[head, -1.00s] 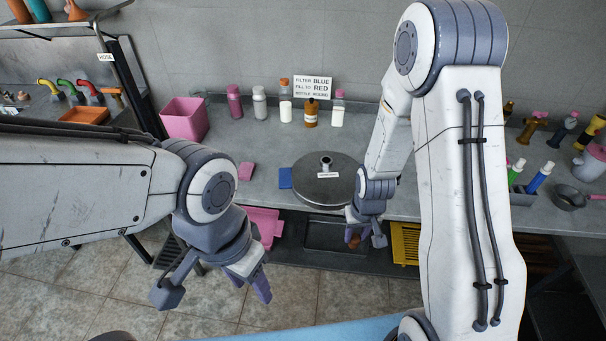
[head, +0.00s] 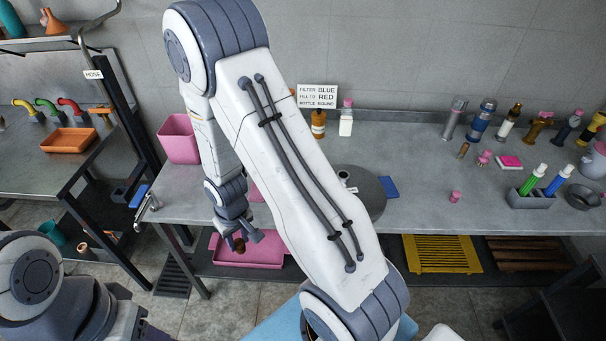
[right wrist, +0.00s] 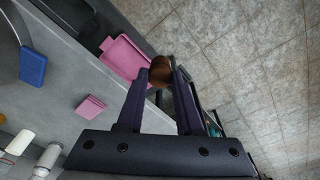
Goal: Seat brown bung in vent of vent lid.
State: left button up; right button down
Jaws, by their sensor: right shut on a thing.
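My right gripper (head: 238,243) is shut on the brown bung (head: 239,246) in front of the bench, to the left of the vent lid. In the right wrist view the bung (right wrist: 161,71) sits between the fingertips. The vent lid (head: 372,197) is a round grey disc on the bench, largely hidden behind my right arm. Its vent (head: 343,175) is a short raised collar showing just past the arm's edge. In the right wrist view only a piece of the lid's rim shows at the upper left. My left gripper (head: 132,322) is at the lower left, its fingertips not clear.
A pink bin (head: 180,138) stands at the bench's back left. A pink tray (head: 262,252) lies below the bench, behind the right gripper. A blue pad (head: 389,187) lies right of the lid. A grey holder with markers (head: 531,199) stands farther right. The bench between is mostly clear.

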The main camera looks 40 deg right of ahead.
aim_at(374, 192)
jog(key=u, duration=0.2)
jog(key=i, duration=0.6)
jog(key=z, duration=0.6)
jog(key=i, duration=0.5)
jog(key=z, duration=0.6)
